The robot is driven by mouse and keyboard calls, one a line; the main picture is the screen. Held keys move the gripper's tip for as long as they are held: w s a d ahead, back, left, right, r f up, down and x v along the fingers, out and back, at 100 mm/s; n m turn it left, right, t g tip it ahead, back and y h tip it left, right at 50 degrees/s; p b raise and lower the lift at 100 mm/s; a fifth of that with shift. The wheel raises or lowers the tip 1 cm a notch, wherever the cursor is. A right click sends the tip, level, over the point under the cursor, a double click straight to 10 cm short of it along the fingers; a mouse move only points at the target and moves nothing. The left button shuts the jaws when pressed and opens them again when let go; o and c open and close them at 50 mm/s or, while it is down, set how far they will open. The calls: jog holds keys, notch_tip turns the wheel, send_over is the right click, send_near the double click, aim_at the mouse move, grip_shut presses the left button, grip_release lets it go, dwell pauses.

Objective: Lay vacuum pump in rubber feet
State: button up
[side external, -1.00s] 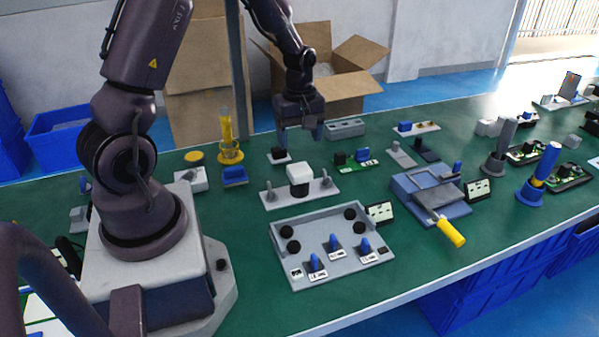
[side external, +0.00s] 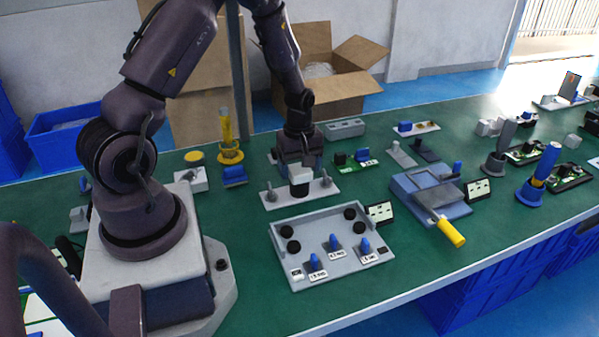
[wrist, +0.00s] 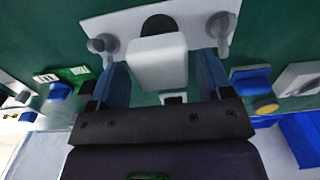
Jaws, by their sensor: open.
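The vacuum pump, taken to be the white-topped block with a black lower part (side external: 299,182), stands upright on a light grey plate (side external: 270,201) between two grey posts. The rubber feet, taken to be several black round pads (side external: 293,246), sit near the inner corners of a shallow grey tray (side external: 300,216) in front of it. My gripper (side external: 296,165) is open and low, just behind the pump. In the wrist view the pump's white top (wrist: 158,62) lies between the two blue fingers (wrist: 163,72), with gaps beside it. I cannot tell how deep the fingertips reach around it.
Blue upright pegs (side external: 334,243) with labels stand inside the tray. A small display (side external: 380,212) stands at its right edge. A blue fixture with a yellow handle (side external: 452,233) is further right. Green table is bare in front of the tray.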

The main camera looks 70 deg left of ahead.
aim_at(300, 168)
jog(key=c, duration=0.6)
jog(key=shift+r, duration=3.55)
jog(key=shift+c, duration=0.2)
